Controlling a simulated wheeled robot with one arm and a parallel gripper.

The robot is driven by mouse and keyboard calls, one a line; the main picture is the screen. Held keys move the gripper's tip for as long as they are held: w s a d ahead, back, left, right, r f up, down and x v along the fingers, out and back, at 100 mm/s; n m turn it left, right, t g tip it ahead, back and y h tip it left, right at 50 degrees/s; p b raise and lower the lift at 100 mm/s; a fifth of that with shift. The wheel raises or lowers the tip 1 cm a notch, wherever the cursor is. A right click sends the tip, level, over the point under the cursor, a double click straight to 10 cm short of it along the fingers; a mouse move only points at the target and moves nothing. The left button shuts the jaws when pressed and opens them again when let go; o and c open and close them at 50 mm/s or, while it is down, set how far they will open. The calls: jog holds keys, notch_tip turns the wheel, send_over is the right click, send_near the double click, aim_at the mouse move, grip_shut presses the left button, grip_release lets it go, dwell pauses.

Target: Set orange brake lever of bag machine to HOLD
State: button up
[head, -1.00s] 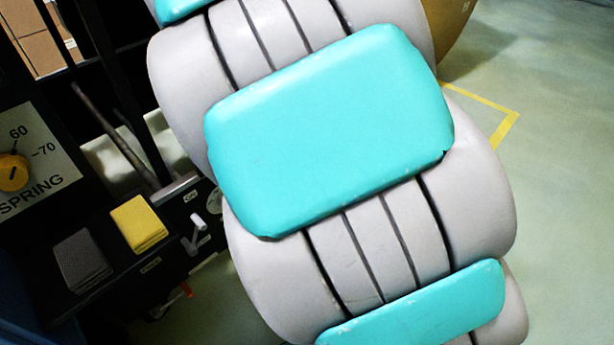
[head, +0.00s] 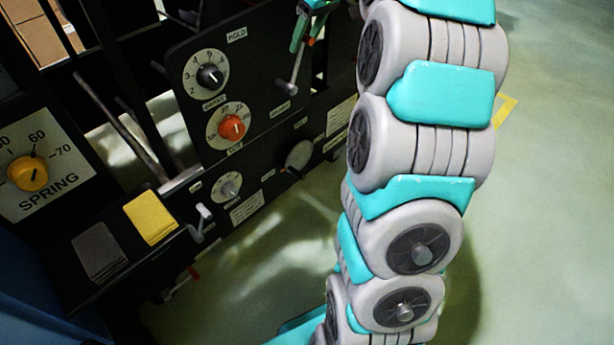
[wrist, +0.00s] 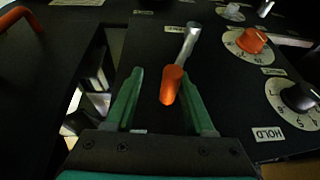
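The orange brake lever (wrist: 172,84) shows in the wrist view, with an orange grip on a metal shaft rising from the black panel. My gripper (wrist: 161,76) has its green fingers apart, with the orange grip between them, nearer the right finger. Whether a finger touches it I cannot tell. In the head view my gripper (head: 301,32) is at the top of the panel, at the upper end of the lever's metal shaft (head: 294,72); the orange grip is mostly hidden there. A HOLD label (wrist: 268,133) is at lower right in the wrist view and also shows in the head view (head: 237,35).
The panel also carries a black knob (head: 210,76), a red-orange knob (head: 232,127), a grey knob (head: 229,187) and a dark oval knob (head: 298,156). A yellow SPRING dial (head: 28,173) and yellow pad (head: 150,218) are at left. Green floor (head: 550,200) is open at right.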

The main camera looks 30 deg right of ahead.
jog(key=shift+w+d+f+y+p, duration=0.25)
jog(key=shift+d+y+p, duration=0.15)
jog(key=shift+d+y, duration=0.15)
jog(key=shift+d+g, duration=0.25)
jog(key=shift+g, duration=0.05)
jog(key=v, duration=0.8)
jog(key=s+a+f+m+g+p, duration=0.1)
jog(key=s+a+f+g+p, duration=0.15)
jog(key=s+a, duration=1.2)
jog(key=s+a+f+m+g+h+p, duration=0.1)
jog(key=s+a+f+p, duration=0.1)
jog(key=s, duration=0.7)
jog(key=s+a+f+m+g+h+p, duration=0.1)
jog(key=s+a+f, duration=0.3)
jog(key=s, duration=0.6)
jog(key=shift+s+f+h+p, duration=0.3)
jog(key=shift+f+h+p, duration=0.05)
jog(key=shift+f+p, duration=0.35)
jog(key=shift+a, duration=0.1)
